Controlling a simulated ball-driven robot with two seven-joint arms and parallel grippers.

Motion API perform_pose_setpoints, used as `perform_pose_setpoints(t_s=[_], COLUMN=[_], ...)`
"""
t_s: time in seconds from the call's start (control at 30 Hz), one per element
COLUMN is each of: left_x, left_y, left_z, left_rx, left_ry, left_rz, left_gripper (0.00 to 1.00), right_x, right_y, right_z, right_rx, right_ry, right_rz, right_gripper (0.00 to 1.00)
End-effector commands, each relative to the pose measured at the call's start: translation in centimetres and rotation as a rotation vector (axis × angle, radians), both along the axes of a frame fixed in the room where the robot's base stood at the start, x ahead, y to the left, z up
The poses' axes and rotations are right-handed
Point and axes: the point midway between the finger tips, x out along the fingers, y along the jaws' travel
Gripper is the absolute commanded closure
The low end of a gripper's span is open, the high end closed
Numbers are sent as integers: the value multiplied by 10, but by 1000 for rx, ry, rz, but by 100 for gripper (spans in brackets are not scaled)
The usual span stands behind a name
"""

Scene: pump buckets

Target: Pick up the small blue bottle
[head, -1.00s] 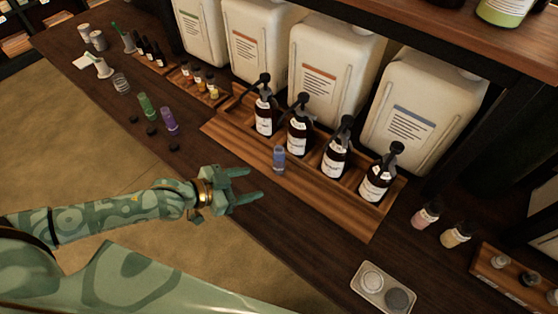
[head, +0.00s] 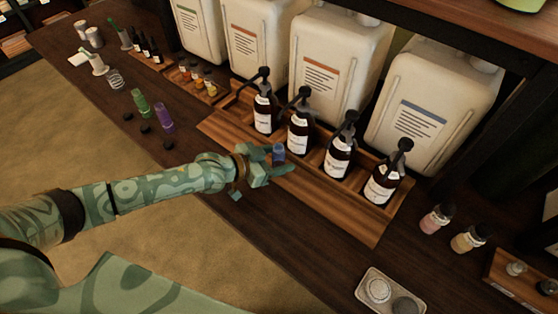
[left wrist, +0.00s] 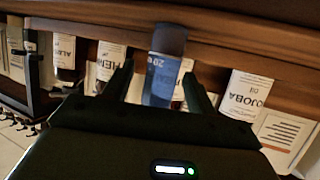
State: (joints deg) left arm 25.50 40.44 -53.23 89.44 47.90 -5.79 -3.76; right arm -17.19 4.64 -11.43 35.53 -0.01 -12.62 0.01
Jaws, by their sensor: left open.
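The small blue bottle (head: 278,153) stands upright on the front ledge of the wooden pump-bottle tray (head: 330,205). My left gripper (head: 277,159) is at the bottle, with its fingers open on either side of it. In the left wrist view the blue bottle (left wrist: 162,75) shows between the two dark fingers (left wrist: 158,90), its dark cap toward the top. Gaps seem to remain between the bottle and the fingers. The bottle's lower part is partly hidden by the gripper in the head view. My right gripper is not in view.
Several dark pump bottles (head: 299,135) stand in the tray just behind the blue bottle, with large white canisters (head: 332,70) behind them. Green (head: 141,102) and purple (head: 164,118) bottles stand at left. A small dish (head: 388,292) lies at lower right.

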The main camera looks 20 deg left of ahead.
Motion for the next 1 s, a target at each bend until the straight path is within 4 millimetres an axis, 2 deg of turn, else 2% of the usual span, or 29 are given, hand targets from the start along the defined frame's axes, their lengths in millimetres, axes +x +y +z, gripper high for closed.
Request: perform_pose_setpoints(t_s=[0.03, 0.13, 0.37, 0.4, 0.57, 0.67, 0.87, 1.0], left_x=[6, 14, 16, 16, 16, 16, 16, 16], left_y=[-5, -11, -13, -13, -13, -13, -13, -13], left_z=[-7, -10, -9, -9, -9, -9, -8, 2], left_rx=[-1, -1, 0, 0, 0, 0, 0, 0], left_ry=[1, 1, 0, 0, 0, 0, 0, -3], left_rz=[1, 0, 1, 1, 1, 1, 1, 0], left_gripper=[43, 43, 43, 46, 90, 96, 96, 96], right_x=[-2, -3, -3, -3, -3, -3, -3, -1], right_y=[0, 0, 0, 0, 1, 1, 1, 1], right_z=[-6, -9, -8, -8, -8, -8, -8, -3], right_rx=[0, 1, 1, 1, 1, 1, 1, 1], right_ry=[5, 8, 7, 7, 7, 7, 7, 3], right_rz=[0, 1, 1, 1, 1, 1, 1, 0], right_gripper=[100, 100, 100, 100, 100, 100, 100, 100])
